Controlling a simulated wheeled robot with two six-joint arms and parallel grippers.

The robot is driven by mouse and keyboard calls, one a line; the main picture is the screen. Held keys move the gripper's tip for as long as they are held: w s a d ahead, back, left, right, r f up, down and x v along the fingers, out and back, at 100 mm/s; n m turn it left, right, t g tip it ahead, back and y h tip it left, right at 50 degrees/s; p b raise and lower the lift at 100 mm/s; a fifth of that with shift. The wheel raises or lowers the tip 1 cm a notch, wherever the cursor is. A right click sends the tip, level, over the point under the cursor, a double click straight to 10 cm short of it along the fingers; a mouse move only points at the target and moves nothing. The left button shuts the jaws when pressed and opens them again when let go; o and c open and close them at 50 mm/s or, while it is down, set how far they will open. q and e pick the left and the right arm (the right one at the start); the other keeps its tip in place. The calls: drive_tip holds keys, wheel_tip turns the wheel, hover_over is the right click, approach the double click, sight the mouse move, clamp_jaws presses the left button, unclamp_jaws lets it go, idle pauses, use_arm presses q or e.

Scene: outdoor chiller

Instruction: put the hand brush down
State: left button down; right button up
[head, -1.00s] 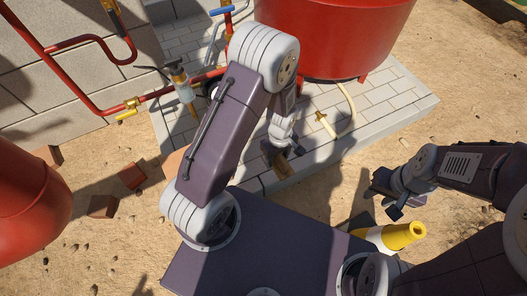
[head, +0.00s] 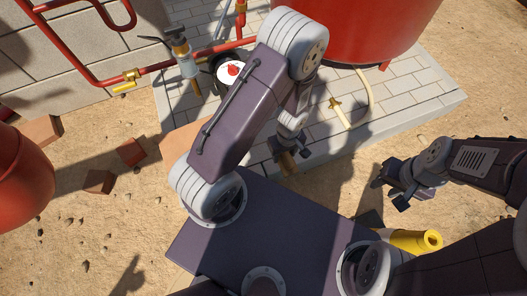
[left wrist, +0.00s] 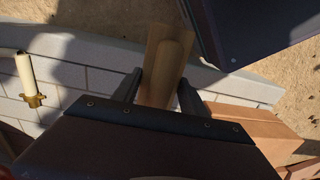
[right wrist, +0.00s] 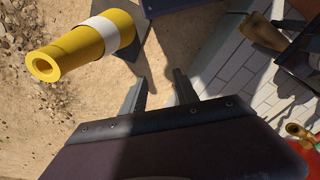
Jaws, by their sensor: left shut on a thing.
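The hand brush (left wrist: 168,62) is a brown wooden piece with a rounded tan handle. My left gripper (head: 287,158) is shut on it. In the left wrist view the brush lies between the two fingers and points away from the palm. In the head view the brush (head: 287,166) shows small and partly hidden, over the near edge of the paved slab (head: 435,98); I cannot tell its height above the slab. My right gripper (head: 390,190) is apart from it at the right, over sand; in the right wrist view its fingers (right wrist: 160,90) are apart with nothing between them.
A red tank (head: 345,30) stands on the slab, with a pale hose and brass fitting (head: 341,113) nearby. Red pipes (head: 85,85) run at the left. A yellow cone (right wrist: 85,45) with a white band is near my right gripper. Loose bricks (head: 131,151) lie on sand.

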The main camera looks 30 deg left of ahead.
use_arm(q)
drive_tip(key=w+a+f+b, duration=0.1)
drive_tip(key=a+f+b, duration=0.1)
drive_tip(key=a+f, duration=0.1)
drive_tip(key=w+a+f+b, duration=0.2)
drive_tip(key=a+f, duration=0.2)
drive_tip(key=w+a+f+b, duration=0.1)
drive_tip(key=a+f+b, duration=0.1)
drive_tip(key=a+f, duration=0.1)
drive_tip(key=shift+w+a+f, duration=0.2)
drive_tip(key=shift+f, duration=0.15)
drive_tip(key=shift+w+a+f, duration=0.15)
drive_tip(key=shift+f, duration=0.2)
drive_tip(key=shift+r, duration=0.25)
drive_tip(key=c, duration=0.6)
unclamp_jaws()
drive_tip(key=shift+f, duration=0.15)
wheel_tip(320, 180, up, 12)
drive_tip(key=p, duration=0.8)
drive_tip(key=shift+r+p, duration=0.2)
drive_tip(key=shift+p, duration=0.1)
